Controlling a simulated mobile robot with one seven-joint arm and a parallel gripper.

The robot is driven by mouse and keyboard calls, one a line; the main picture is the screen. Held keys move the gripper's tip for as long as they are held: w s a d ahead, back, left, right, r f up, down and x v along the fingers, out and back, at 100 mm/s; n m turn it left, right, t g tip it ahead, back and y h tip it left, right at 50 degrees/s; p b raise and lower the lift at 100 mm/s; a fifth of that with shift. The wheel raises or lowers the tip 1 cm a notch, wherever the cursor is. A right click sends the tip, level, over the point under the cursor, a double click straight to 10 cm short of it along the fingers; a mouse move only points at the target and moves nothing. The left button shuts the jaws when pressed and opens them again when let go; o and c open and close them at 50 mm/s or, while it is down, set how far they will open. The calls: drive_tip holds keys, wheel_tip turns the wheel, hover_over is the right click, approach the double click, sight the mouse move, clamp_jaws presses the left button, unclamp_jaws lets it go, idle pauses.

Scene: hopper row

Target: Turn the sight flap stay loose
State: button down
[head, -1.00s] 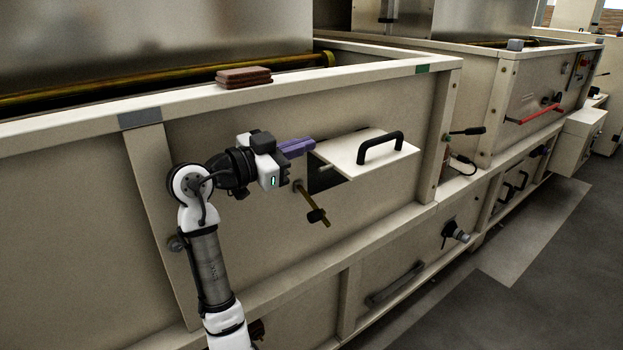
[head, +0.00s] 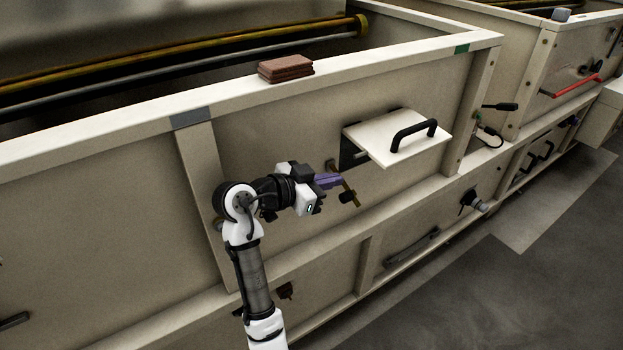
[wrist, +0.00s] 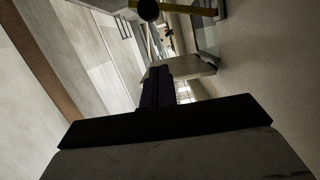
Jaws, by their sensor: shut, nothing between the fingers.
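The sight flap (head: 380,146) is a white plate with a black handle (head: 414,133). It stands out from the hopper wall, roughly level, with a dark opening (head: 350,155) under its left edge. The stay (head: 354,196) is a thin brass bar hanging slantwise below the opening, with a black knob (head: 347,197) near its lower end. In the wrist view the brass bar (wrist: 190,8) and the knob (wrist: 148,10) show at the top edge. My gripper (head: 338,180) has its purple fingers shut and empty, overlapping the stay in the head view. I cannot tell whether they touch it.
A brown block stack (head: 286,68) lies on the hopper rim above. A grey nozzle (head: 474,202) and a bar handle (head: 412,247) sit on the lower panel. A black lever (head: 499,106) sticks out to the right. The floor (head: 440,300) at lower right is clear.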

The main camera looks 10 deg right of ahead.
drive_tip(key=f, duration=0.1)
drive_tip(key=w+d+f+p, duration=0.1)
drive_tip(key=f, duration=0.1)
drive_tip(key=d+f, duration=0.1)
drive_tip(key=shift+w+d+f, duration=0.15)
drive_tip(key=shift+d+f, duration=0.05)
drive_tip(key=shift+f, duration=0.15)
drive_tip(key=shift+f, duration=0.15)
drive_tip(key=shift+f+b, duration=0.2)
drive_tip(key=shift+b, duration=0.55)
